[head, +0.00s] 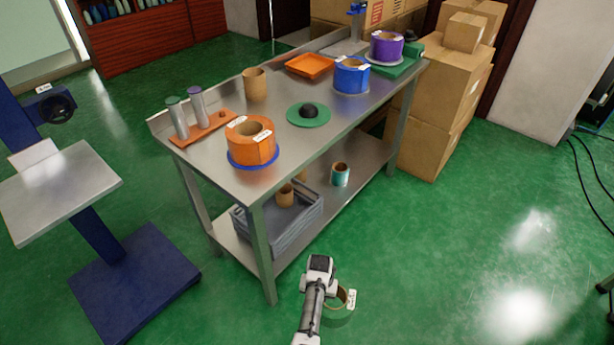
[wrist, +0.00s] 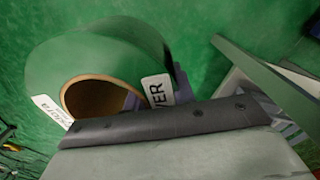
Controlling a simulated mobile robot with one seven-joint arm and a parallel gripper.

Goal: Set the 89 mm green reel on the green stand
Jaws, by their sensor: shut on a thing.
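The green reel (wrist: 95,55) is a thick ring with a brown core and white labels, one reading "VER". My gripper (wrist: 155,97) is shut on its wall, one finger inside the core and one outside. In the head view the reel (head: 337,313) hangs over the floor in front of the table, partly hidden by my arm. The green stand (head: 295,117) is a flat green disc with a black hub at its centre. It lies bare on the table top, well apart from the reel.
On the metal table (head: 222,98) an orange reel (head: 252,150) is left of the green stand and a blue reel (head: 351,78) behind it. A purple reel (head: 386,50) is farther back. The lower shelf holds a grey crate (head: 285,233) and a teal roll (head: 340,174). Cartons (head: 440,100) stand right.

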